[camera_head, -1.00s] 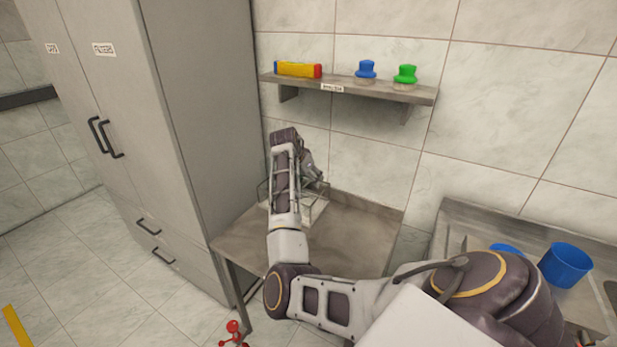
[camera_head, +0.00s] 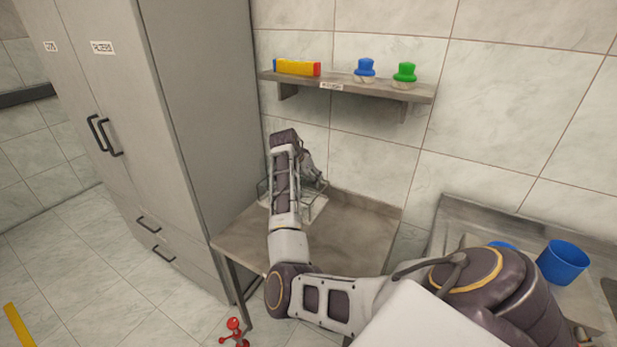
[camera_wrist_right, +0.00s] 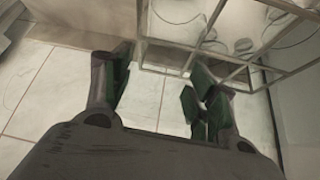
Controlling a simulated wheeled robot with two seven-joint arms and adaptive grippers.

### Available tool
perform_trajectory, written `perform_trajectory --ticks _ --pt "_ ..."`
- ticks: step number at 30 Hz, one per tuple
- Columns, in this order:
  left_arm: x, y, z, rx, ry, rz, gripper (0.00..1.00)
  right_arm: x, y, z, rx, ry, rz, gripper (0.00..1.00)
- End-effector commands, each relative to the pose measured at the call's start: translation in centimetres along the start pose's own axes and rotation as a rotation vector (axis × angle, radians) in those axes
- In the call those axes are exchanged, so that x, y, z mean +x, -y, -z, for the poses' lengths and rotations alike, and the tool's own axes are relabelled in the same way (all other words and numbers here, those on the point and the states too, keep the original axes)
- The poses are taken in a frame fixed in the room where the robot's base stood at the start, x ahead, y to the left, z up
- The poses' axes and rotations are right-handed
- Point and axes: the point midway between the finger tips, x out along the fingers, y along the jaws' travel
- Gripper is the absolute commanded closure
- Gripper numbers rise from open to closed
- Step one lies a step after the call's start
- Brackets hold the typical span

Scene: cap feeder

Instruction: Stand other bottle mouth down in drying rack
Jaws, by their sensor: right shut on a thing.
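The wire drying rack (camera_head: 264,188) stands on the small table (camera_head: 350,240) by the wall, partly behind my right arm. In the right wrist view its wires (camera_wrist_right: 208,62) fill the upper right. My right gripper (camera_head: 313,176) is at the rack, half hidden behind my forearm. In the wrist view its green-padded fingers (camera_wrist_right: 157,88) stand apart beside the rack wires, shut on the bottle. The bottle is see-through and its outline cannot be made out, so its tilt and whether it touches the rack cannot be told. My left gripper is not in view.
A shelf (camera_head: 350,87) above holds a yellow block (camera_head: 296,68), a blue-capped thing (camera_head: 364,68) and a green-capped thing (camera_head: 404,73). A grey cabinet (camera_head: 200,120) borders the table on the left. A blue cup (camera_head: 563,264) stands at the right. The table's right part is clear.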

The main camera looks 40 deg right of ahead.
Motion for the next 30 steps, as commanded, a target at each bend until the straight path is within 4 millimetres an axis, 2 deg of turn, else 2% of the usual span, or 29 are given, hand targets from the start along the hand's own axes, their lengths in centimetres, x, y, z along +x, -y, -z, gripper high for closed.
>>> perform_trajectory --ticks 3,4,10,17,23,30 --pt "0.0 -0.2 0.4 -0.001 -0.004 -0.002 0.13 0.0 0.0 0.0 0.0 0.0 0.0 0.58" --pt "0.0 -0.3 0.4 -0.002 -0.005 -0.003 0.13 0.0 0.0 0.0 0.0 0.0 0.0 0.41" --pt "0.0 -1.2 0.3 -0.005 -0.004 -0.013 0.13 0.0 0.0 0.0 0.0 0.0 0.0 0.17" --pt "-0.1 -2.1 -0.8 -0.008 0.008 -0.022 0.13 0.0 0.0 0.0 0.0 0.0 0.0 0.17" --pt "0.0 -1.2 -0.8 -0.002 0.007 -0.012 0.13 -0.2 0.0 0.0 0.0 0.0 0.001 0.17" --pt "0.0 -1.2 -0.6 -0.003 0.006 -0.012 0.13 -1.9 0.1 0.0 0.001 0.0 0.002 0.17"
